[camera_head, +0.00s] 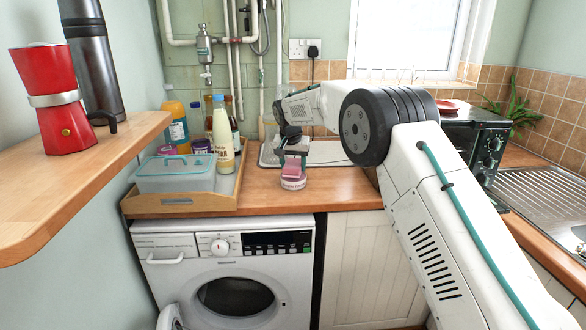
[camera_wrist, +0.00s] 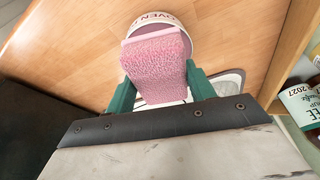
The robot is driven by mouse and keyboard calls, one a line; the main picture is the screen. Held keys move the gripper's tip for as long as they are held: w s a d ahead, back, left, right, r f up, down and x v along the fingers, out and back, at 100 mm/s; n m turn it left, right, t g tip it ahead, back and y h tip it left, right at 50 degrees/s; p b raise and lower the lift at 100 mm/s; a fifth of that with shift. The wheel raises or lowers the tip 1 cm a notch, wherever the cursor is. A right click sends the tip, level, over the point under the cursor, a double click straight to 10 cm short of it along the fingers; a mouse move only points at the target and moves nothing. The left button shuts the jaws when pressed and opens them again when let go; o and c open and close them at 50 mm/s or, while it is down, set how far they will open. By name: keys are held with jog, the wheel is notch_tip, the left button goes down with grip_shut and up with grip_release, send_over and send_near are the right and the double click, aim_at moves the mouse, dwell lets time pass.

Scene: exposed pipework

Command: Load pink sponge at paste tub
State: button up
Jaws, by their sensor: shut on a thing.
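The pink sponge (camera_wrist: 156,66) is held between the green fingers of my gripper (camera_wrist: 158,92) in the wrist view. In the head view the sponge (camera_head: 293,171) shows at my gripper (camera_head: 291,155), low over the counter. The paste tub (camera_wrist: 160,20), white-rimmed with "OVEN" lettering, is just beyond and below the sponge and partly hidden by it. In the head view the tub (camera_head: 293,183) stands on the wooden counter directly under the sponge. Whether the sponge touches the paste cannot be told.
A wooden tray (camera_head: 184,203) with bottles, jars and a lidded box (camera_head: 175,174) stands left of the tub. A metal drying tray (camera_head: 327,154) lies behind my gripper. A dark oven (camera_head: 470,133) stands right. The counter (camera_head: 343,186) right of the tub is clear.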

aim_at(294, 161)
jog(key=shift+r, duration=2.65)
